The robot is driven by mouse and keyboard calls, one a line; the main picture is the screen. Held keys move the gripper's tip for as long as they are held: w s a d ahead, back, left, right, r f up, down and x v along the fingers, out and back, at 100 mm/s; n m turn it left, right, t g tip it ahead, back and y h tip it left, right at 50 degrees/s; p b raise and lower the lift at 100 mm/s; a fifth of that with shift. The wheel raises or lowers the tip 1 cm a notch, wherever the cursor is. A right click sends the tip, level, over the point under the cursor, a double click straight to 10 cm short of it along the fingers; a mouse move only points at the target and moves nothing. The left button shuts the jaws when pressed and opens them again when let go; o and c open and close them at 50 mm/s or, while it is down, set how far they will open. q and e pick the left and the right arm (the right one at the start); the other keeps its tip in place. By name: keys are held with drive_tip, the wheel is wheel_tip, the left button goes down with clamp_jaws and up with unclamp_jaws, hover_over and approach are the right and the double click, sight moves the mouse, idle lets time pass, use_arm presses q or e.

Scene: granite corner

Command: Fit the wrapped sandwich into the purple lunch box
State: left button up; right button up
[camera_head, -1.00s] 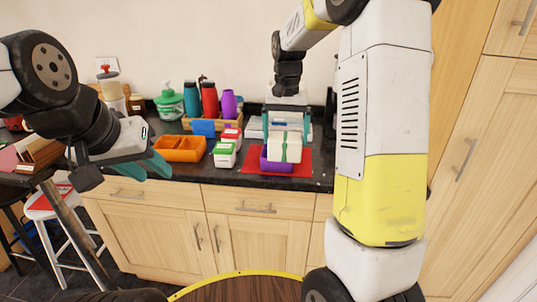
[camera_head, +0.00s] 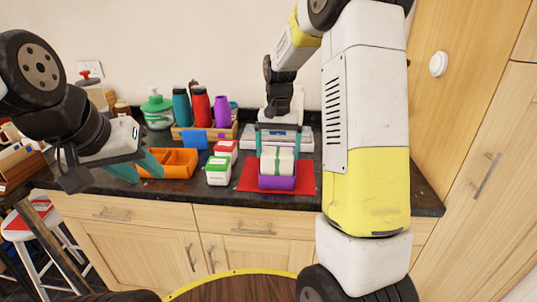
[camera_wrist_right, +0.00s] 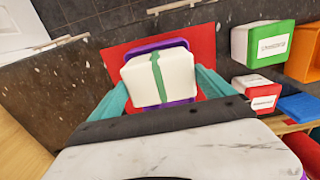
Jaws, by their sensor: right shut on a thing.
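The wrapped sandwich (camera_head: 270,160) is a pale block with a green band. My right gripper (camera_head: 278,150) is shut on it, one teal finger on each side. The sandwich is right above the opening of the purple lunch box (camera_head: 277,183), its lower edge hidden behind the front wall; I cannot tell how deep it is. In the right wrist view the sandwich (camera_wrist_right: 143,82) covers most of the box, whose purple rim (camera_wrist_right: 158,46) shows past it. My left gripper (camera_head: 144,170) is open and empty, in front of the orange tray.
The lunch box stands on a red mat (camera_head: 247,177) on the dark counter. Left of it are green and red lidded containers (camera_head: 217,171), an orange divided tray (camera_head: 178,164) and a blue item (camera_head: 195,139). Several bottles (camera_head: 201,107) stand behind in a wooden rack.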

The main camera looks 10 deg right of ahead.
sight(278, 152)
drive_tip(key=shift+f, duration=1.8)
drive_tip(key=shift+f, duration=0.1)
drive_tip(key=o, duration=1.3)
drive_tip(key=shift+c, duration=0.2)
wheel_tip(278, 152, up, 12)
drive_tip(key=s+a+r+n+t+y, duration=0.1)
drive_tip(key=s+r+n+t, duration=0.1)
drive_tip(key=s, duration=1)
drive_tip(key=s+a+r+n+t+y, duration=0.1)
drive_tip(key=s+r+t, duration=0.2)
drive_tip(key=s, duration=0.9)
drive_tip(key=shift+s+r+n+t, duration=0.15)
drive_tip(key=shift+r+n+t, duration=0.1)
drive_tip(key=shift+n+t, duration=0.25)
